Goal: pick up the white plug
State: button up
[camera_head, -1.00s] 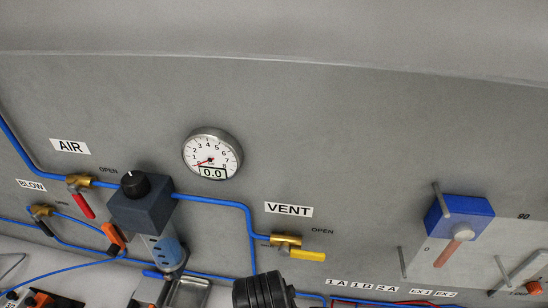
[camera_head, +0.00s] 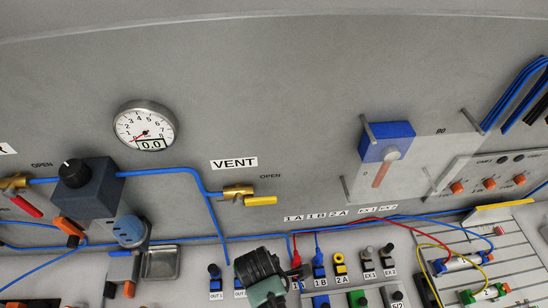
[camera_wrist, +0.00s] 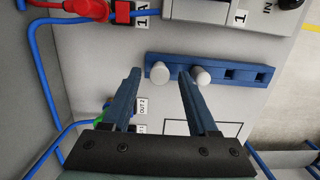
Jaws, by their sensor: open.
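Two white plugs sit side by side in a blue holder strip (camera_wrist: 216,67) in the wrist view: a left plug (camera_wrist: 160,73) and a right plug (camera_wrist: 201,76). My gripper (camera_wrist: 159,76) is open, its two dark blue fingers pointing at the strip. The left plug shows in the gap between the fingertips; the right plug is just outside the right finger. I cannot tell how far the fingertips are from the plugs in depth. In the head view only my dark wrist shows at the bottom; the fingers and the plugs cannot be made out there.
A red connector (camera_wrist: 122,12) and blue hose (camera_wrist: 42,75) lie at upper left in the wrist view. The strip's two right slots are empty. In the head view, the panel carries a gauge (camera_head: 145,126), a vent valve (camera_head: 240,192) and several ports.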

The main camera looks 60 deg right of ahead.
jog(key=shift+s+d+f, duration=0.15)
jog(key=shift+f, duration=1.1)
grip_shut()
